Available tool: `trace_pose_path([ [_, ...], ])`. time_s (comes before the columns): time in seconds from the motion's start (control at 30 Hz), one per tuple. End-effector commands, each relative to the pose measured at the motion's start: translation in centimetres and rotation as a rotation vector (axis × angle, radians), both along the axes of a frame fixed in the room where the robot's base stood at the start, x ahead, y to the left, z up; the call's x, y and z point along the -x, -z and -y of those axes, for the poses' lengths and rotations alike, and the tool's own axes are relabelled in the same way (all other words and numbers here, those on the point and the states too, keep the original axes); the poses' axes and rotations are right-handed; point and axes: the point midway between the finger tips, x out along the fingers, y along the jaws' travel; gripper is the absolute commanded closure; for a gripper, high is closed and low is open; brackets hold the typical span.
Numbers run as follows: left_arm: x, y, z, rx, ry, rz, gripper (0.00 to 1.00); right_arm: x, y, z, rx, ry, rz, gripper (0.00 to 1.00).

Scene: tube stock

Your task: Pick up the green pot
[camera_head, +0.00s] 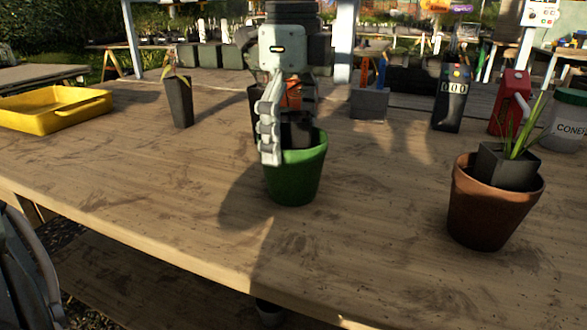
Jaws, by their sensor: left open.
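The green pot (298,182) stands upright on the wooden bench near the middle of the view. My left gripper (283,145) hangs down over the pot's left rim. Its pale near finger reaches down in front of the rim at the left. A dark shape, perhaps the other finger, shows at the pot's mouth. The jaws are open. I cannot tell whether a finger touches the pot. The gripper hides the pot's left rim and part of its inside. My right gripper is not in view.
A terracotta pot (485,215) holding a dark square pot with a plant stands right. A yellow tray (55,112) and a dark tube pot (180,103) are left. A black counter (451,98), red container (509,103) and labelled jar (566,125) stand back right. The front bench is clear.

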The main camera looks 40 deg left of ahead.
Motion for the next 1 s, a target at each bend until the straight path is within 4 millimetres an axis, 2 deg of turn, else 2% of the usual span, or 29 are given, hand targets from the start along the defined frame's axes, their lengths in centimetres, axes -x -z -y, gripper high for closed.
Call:
trace_pose_path([
  [0.1, 0.3, 2.1, 0.3, 0.004, 0.003, -0.002, 0.00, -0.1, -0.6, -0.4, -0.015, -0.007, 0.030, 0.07],
  [0.23, 0.3, 3.7, 0.3, 0.002, 0.000, -0.001, 0.00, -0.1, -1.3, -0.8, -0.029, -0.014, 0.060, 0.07],
  [0.57, 0.2, 4.2, 0.3, 0.002, -0.002, 0.003, 0.01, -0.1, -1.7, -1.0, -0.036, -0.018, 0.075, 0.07],
  [0.9, 0.2, 4.2, 0.3, 0.002, -0.002, 0.003, 0.43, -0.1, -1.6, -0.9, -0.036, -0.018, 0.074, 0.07],
  [0.97, 0.2, 4.2, 0.3, 0.002, -0.002, 0.003, 0.51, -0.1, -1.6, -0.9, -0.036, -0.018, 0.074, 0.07],
  [1.0, 0.2, 4.2, 0.3, 0.002, -0.002, 0.003, 0.52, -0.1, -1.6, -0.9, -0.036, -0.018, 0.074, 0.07],
])
